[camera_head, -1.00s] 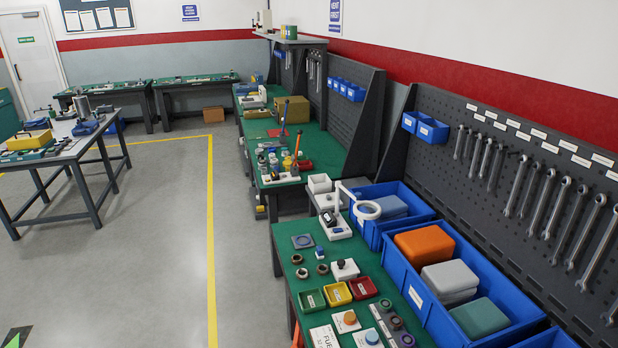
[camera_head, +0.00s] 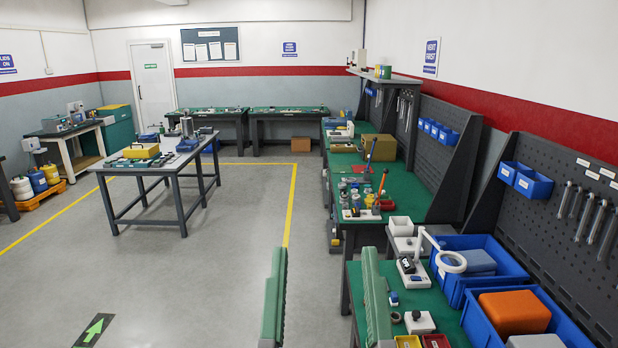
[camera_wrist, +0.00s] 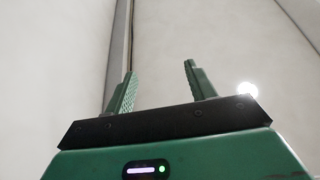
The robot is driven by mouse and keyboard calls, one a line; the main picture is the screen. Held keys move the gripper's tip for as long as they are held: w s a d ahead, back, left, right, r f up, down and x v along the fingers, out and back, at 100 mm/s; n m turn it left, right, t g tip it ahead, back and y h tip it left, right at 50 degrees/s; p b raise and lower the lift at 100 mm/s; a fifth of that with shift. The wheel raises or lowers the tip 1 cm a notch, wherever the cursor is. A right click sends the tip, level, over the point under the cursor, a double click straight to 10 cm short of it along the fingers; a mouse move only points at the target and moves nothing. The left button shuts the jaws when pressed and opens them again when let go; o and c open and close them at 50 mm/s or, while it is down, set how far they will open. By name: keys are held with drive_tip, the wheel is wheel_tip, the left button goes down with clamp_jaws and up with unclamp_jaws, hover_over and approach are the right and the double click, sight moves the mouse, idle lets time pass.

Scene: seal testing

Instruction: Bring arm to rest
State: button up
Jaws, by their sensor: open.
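My gripper (camera_head: 324,305) shows at the bottom middle of the head view, its two green fingers apart with nothing between them. It also shows in the wrist view (camera_wrist: 160,88), fingers pointing up and spread, with only pale wall or ceiling surfaces and a dark vertical strip behind. In the head picture the right finger overlaps the left edge of the near green-topped bench (camera_head: 408,298). I cannot tell the gripper's height above the bench. The rest of the arm is out of view.
Blue bins (camera_head: 480,262) and a white ring magnifier (camera_head: 452,262) stand on the near bench. A pegboard with wrenches (camera_head: 590,215) rises at right. A grey-legged table (camera_head: 150,170) stands left of centre. Open grey floor (camera_head: 215,270) lies between, with a yellow line.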

drive_tip(key=s+a+r+p, duration=0.1)
drive_tip(key=s+r+p, duration=0.1)
drive_tip(key=r+p, duration=0.7)
drive_tip(key=s+a+r+t+y+p, duration=0.1)
drive_tip(key=r+p, duration=0.8)
drive_tip(key=r, duration=0.2)
drive_tip(key=shift+s+r, duration=0.4)
